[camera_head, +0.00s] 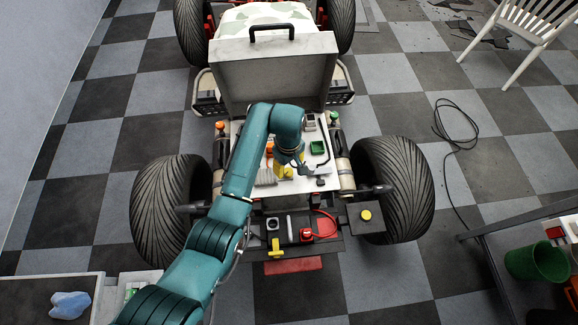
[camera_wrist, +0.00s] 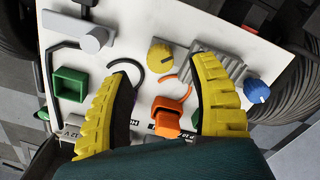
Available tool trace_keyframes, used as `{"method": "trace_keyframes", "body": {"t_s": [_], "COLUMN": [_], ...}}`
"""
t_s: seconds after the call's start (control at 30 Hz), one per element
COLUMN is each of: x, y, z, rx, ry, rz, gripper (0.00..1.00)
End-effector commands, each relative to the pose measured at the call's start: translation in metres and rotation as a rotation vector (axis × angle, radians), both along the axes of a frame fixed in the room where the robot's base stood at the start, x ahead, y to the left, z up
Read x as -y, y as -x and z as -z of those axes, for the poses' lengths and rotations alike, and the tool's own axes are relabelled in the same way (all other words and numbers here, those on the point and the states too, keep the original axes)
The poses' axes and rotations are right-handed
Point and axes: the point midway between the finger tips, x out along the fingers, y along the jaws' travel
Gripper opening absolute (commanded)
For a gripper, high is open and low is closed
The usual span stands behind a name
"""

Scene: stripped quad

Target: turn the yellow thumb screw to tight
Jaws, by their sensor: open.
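A round yellow knob (camera_wrist: 160,55) with a dark mark on its face, looking like the thumb screw, sits on the white panel (camera_wrist: 200,22) in the wrist view. My gripper (camera_wrist: 164,76) is open, its two yellow ribbed fingers spread wide. The knob shows just beyond the gap between the fingertips, and neither finger visibly touches it. In the head view my gripper (camera_head: 285,172) is over the panel on the quad, and I cannot make out this knob there. Whether the knob is tight cannot be told.
On the panel are an orange part (camera_wrist: 170,115), a green open box (camera_wrist: 70,83), a blue knob (camera_wrist: 257,91), a grey ribbed block (camera_wrist: 217,66) and a grey cylinder lever (camera_wrist: 92,40). Another yellow round knob (camera_head: 366,214) is on a box at the quad's lower right. A raised lid (camera_head: 278,75) stands behind.

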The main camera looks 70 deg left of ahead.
Motion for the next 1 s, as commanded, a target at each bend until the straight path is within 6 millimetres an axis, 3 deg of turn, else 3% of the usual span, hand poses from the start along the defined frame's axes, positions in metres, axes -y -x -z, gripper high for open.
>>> {"method": "trace_keyframes", "body": {"t_s": [0.03,0.2,0.57,0.9,1.0], "x": [0.001,0.0,0.0,0.0,0.0], "y": [0.0,0.0,0.0,0.0,0.0], "z": [0.016,0.041,0.048,0.048,0.048], "rx": [-0.001,0.0,0.001,0.0,0.0], "ry": [0.003,0.0,0.0,0.0,0.0], "rz": [0.0,0.0,0.001,0.0,0.001], "gripper": [0.6,0.6,0.6,0.0,0.0]}}
